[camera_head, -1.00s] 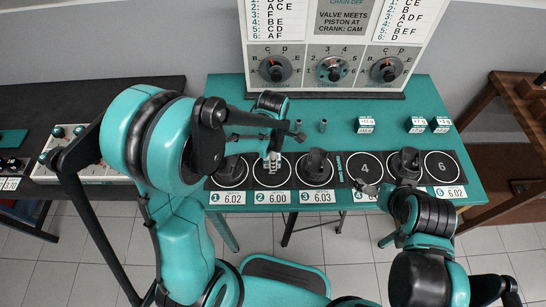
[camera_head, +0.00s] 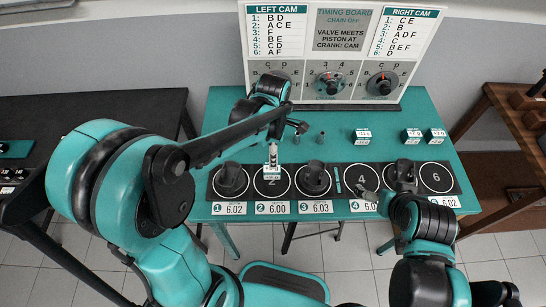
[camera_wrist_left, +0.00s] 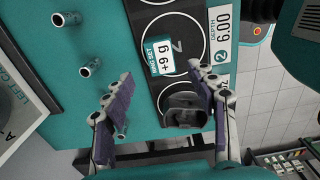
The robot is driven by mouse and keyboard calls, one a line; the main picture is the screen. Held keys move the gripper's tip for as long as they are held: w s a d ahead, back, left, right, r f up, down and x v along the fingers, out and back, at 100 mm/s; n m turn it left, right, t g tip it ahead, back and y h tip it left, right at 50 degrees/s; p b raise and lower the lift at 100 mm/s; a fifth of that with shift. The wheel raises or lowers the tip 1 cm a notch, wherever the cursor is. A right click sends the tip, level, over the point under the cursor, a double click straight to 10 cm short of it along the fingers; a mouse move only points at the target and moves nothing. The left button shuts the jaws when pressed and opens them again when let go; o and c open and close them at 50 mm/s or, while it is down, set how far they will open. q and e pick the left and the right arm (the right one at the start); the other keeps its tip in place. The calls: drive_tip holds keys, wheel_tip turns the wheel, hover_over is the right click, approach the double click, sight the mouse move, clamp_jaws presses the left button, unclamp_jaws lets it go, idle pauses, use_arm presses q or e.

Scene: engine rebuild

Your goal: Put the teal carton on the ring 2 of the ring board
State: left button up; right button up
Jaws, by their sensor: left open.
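The teal carton (camera_head: 271,174), with a white "+9 g" label, is at ring 2 (camera_head: 258,187) of the ring board (camera_head: 335,204). In the left wrist view the carton (camera_wrist_left: 159,57) overlaps one side of the ring 2 circle (camera_wrist_left: 186,70). It seems to sit on the board; its underside is hidden.
Dark pistons stand on ring 1 (camera_head: 230,178), ring 3 (camera_head: 314,178) and ring 5 (camera_head: 404,170). Rings 4 (camera_head: 361,180) and 6 (camera_head: 436,177) look clear. Several small cartons (camera_head: 362,136) stand behind at right. The timing board (camera_head: 330,55) rises at the back.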

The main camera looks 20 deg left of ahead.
use_arm(q)
drive_tip(key=s+a+r+m+t, duration=0.2)
drive_tip(key=s+r+m+t, duration=0.1)
drive_tip(key=m, duration=0.7)
drive_tip(key=s+a+r+m+t, duration=0.2)
drive_tip(key=s+r+m+t, duration=0.2)
drive_tip(key=s+m, duration=0.3)
drive_tip(key=r+m, duration=0.1)
drive_tip(key=m, duration=0.3)
drive_tip(key=shift+s+a, duration=0.15)
drive_tip(key=shift+a, duration=0.2)
